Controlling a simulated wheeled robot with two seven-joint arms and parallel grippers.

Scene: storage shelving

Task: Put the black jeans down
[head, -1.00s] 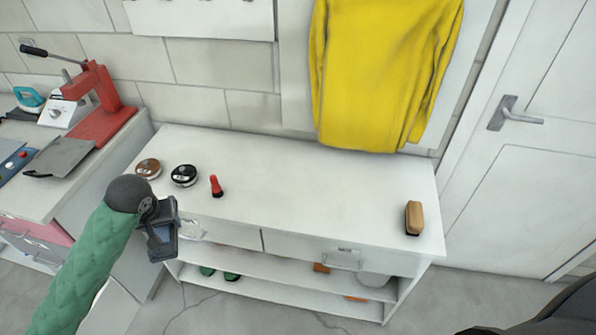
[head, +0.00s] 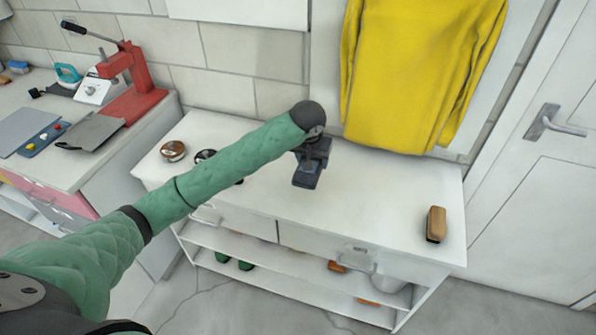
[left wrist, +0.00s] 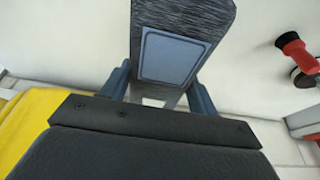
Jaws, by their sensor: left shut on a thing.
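The black jeans (left wrist: 205,20) show in the left wrist view as a dark, fine-ribbed folded piece with a grey-blue rectangular patch. My left gripper (left wrist: 163,92) is shut on them, with a finger on each side. In the head view my left gripper (head: 311,160) is over the white cabinet top (head: 375,205), toward its back middle. The dark piece below the gripper is small there, and I cannot tell whether it touches the top. My right gripper is not in view.
A brown brush (head: 436,224) stands at the right end of the top. A brown round tin (head: 172,151) is at the left end. A red-handled tool (left wrist: 292,45) shows in the wrist view. A yellow garment (head: 420,80) hangs behind. The top's middle right is clear.

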